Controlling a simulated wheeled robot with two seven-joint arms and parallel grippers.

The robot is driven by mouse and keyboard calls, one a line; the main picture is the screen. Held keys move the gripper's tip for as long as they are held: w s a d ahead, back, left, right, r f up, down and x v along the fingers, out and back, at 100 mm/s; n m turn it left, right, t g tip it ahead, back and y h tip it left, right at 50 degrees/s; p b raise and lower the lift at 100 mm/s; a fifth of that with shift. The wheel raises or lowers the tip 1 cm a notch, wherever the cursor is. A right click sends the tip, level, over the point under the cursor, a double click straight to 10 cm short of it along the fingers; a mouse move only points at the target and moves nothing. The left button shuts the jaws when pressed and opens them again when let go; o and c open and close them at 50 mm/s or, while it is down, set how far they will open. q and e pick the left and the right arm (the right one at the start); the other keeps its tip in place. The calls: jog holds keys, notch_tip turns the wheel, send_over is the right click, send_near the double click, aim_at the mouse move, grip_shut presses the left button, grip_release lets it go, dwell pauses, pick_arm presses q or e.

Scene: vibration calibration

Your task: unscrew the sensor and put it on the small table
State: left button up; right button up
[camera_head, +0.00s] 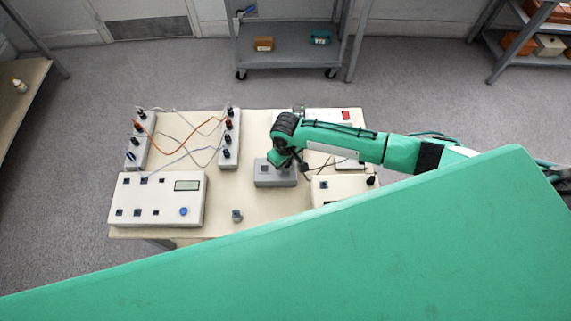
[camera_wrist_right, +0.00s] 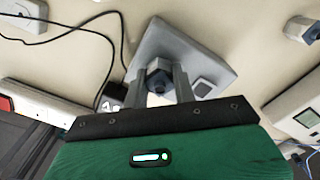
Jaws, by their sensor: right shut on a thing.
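The sensor (camera_wrist_right: 158,72), a small dark blue-grey hexagonal piece, sits on a grey block (camera_wrist_right: 165,42) between the fingers of my right gripper (camera_wrist_right: 160,84). The fingers are shut on it. In the head view the same grey block (camera_head: 272,180) stands on the beige table (camera_head: 240,120), and my right gripper (camera_head: 287,164) reaches down over it. There the wrist hides the sensor. Whether the sensor is still threaded in, I cannot tell. My left gripper is not in view.
A small grey fitting (camera_head: 237,215) stands near the table's front edge. A white instrument box (camera_head: 160,200), terminal strips (camera_head: 229,140) and loose cables are at the left. Another white box (camera_head: 335,189) is right of the block. A grey cart (camera_head: 290,58) stands behind.

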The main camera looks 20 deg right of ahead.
jog(key=shift+s, duration=0.1)
jog(key=n, duration=0.2)
jog(key=shift+n, duration=0.4)
jog(key=shift+f+n+p, duration=0.1)
jog(key=shift+n+p, duration=0.2)
jog(key=shift+n, duration=0.3)
jog(key=shift+n, duration=2)
jog(key=shift+n, duration=2)
